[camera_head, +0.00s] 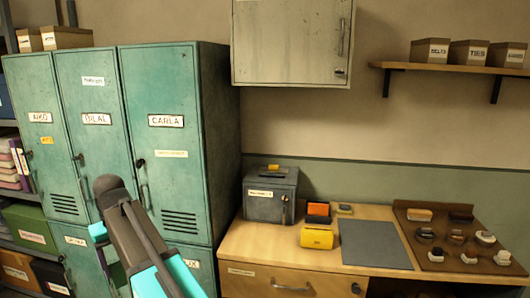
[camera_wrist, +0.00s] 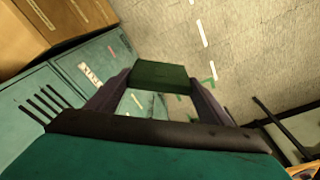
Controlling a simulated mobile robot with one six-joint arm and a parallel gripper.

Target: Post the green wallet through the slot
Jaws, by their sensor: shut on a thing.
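A dark green block-like thing, which I take for the green wallet (camera_wrist: 160,75), is held across the tips of my gripper (camera_wrist: 162,80) in the wrist view. My gripper is shut on it, above a floor and teal lockers. In the head view my arm rises at the lower left in front of the lockers; the fingers and the wallet cannot be made out there. A dark grey metal box (camera_head: 266,207) with a pale label stands on the desk, right of the lockers. A small yellow thing shows at its top. I cannot make out a slot opening clearly.
The wooden desk (camera_head: 258,248) holds an orange and black wallet (camera_head: 318,211), a yellow wallet (camera_head: 317,238), a grey mat (camera_head: 374,243) and a brown board (camera_head: 453,265) with several small items. Teal lockers (camera_head: 150,125) stand left. A wall cabinet (camera_head: 290,42) hangs above the box.

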